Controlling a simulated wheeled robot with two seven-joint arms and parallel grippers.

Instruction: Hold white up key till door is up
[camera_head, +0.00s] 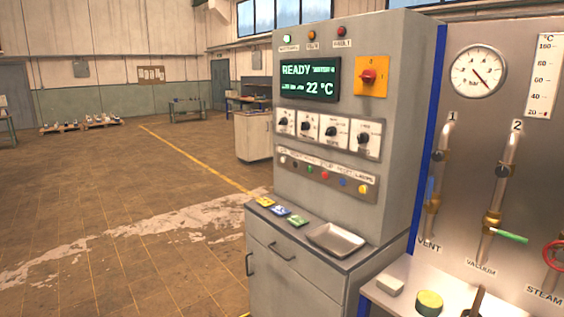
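A grey control cabinet (394,130) stands in the middle of the view. A strip of small coloured keys (334,187) runs across its front below the knobs. The white key (283,160) appears to be at the strip's left end, but its label is too small to read. A green key (310,170), a red key (325,175), a blue key (343,183) and a yellow key (362,189) are to its right. The screen (309,79) reads READY and 22 °C. I cannot see the door. Neither of my grippers is in view.
A metal tray (336,239) and coloured cards (281,211) lie on the cabinet's ledge. A pipe panel with a gauge (479,71) and valves stands at the right, above a bench holding a yellow-green round object (429,302). The floor (110,220) at the left is open.

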